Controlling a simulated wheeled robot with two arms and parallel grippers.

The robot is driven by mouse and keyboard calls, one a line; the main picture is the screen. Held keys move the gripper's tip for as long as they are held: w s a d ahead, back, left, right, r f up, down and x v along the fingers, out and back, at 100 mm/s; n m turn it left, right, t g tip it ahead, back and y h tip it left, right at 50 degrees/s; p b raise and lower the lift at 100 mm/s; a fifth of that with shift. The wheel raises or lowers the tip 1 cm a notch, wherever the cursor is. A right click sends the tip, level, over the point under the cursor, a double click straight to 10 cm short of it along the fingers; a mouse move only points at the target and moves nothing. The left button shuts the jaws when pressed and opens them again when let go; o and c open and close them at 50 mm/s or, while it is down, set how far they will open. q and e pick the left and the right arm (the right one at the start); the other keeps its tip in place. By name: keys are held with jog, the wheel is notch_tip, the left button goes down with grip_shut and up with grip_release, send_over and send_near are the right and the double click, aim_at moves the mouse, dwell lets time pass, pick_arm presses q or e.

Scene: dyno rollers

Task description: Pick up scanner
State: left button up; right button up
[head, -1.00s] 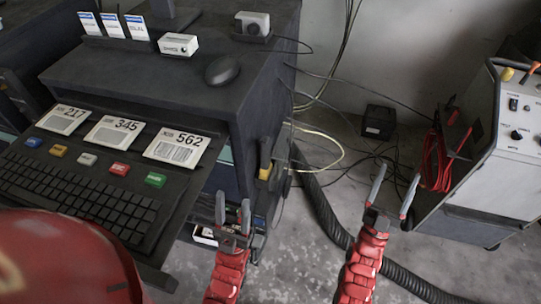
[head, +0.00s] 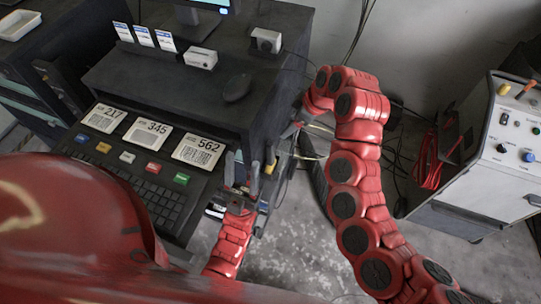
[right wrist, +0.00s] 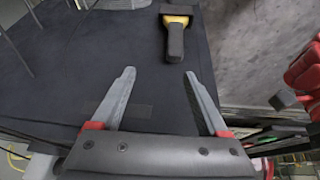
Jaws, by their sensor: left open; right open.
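The scanner, black with a yellow band, is against the dark side wall of the cabinet. In the right wrist view the scanner (right wrist: 176,38) is at the top, its black handle end toward my right gripper (right wrist: 159,75). That gripper is open and empty, its fingertips short of the handle. In the head view only the scanner's yellow part (head: 269,167) shows clearly, beside the cabinet's right side. My right gripper (head: 291,130) is close to that side, small and partly hidden by its arm. My left gripper (head: 242,172) is open and empty in front of the cabinet's lower right corner.
The cabinet (head: 190,107) carries a keyboard (head: 160,200), number cards, a mouse (head: 237,87) and small boxes. A white machine (head: 510,150) with red cables stands right. Cables run behind my right arm. Part of my left arm (right wrist: 306,72) shows at the wrist view's right.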

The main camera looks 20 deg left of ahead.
jog(key=s+r, duration=0.1)
jog(key=s, duration=0.1)
jog(key=g, duration=0.1)
send_near(275, 145)
jog(key=a+x, duration=0.1)
jog(key=x, duration=0.1)
jog(key=shift+n+h, duration=0.3)
jog(key=shift+n, duration=0.1)
jog(key=b+x, duration=0.4)
jog(key=x, duration=0.1)
jog(key=shift+s+d+f+b, duration=0.2)
jog(key=shift+d+f+b, duration=0.05)
jog(key=shift+b, duration=0.15)
jog(key=shift+p+x, duration=0.55)
jog(key=shift+x, duration=0.2)
jog(key=shift+a+f+p, duration=0.2)
jog(key=shift+a+p, duration=0.05)
jog(key=shift+p, duration=0.05)
jog(key=p+x, duration=0.2)
jog(key=x, duration=0.2)
jog(key=shift+w+d+p, duration=0.1)
jog(key=shift+p, duration=0.3)
jog(key=shift+a+f, duration=0.2)
jog(key=shift+f, duration=0.35)
grip_shut()
